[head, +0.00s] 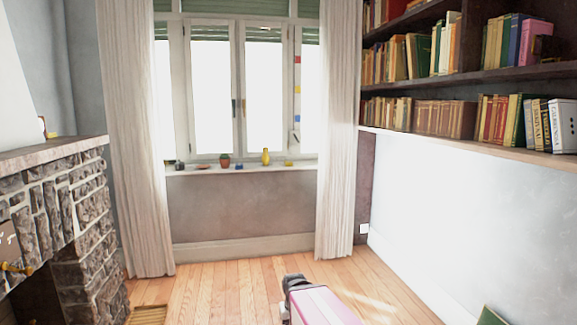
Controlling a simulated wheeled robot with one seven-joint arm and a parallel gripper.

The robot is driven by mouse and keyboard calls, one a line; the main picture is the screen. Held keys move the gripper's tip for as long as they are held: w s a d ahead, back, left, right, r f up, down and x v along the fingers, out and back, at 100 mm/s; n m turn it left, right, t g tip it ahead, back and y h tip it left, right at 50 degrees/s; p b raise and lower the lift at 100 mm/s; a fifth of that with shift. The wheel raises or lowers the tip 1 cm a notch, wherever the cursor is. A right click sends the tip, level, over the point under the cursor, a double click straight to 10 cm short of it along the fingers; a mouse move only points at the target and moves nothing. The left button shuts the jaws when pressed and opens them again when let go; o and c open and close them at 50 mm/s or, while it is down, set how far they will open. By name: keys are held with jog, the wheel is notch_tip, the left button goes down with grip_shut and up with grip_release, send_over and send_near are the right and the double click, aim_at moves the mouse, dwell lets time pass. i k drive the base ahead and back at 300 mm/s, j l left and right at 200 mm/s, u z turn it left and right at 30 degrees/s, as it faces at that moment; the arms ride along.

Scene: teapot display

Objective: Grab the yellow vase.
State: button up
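The yellow vase (265,157) stands upright on the window sill (217,170) at the far wall, right of the middle of the sill. It is small and far off, with a rounded body and a narrow neck. No gripper fingers show in the head view. A pink and white part with a dark end juts in at the bottom edge, far below and short of the vase. It looks like part of my arm. Nothing touches the vase.
A potted cactus-like plant (224,160) stands left of the vase, and a small yellow object (289,163) right of it. White curtains (337,130) flank the window. A stone fireplace (60,220) is at left, bookshelves (470,75) at right. The wooden floor (230,285) between looks mostly clear.

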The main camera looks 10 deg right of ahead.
aim_at(265, 157)
jog(key=i+l, duration=0.25)
jog(key=i, duration=0.15)
jog(key=i+l+z, duration=0.1)
jog(key=i+l, duration=0.15)
jog(key=i, duration=0.15)
jog(key=i+l, duration=0.25)
jog(key=i, duration=0.15)
jog(key=z, duration=0.05)
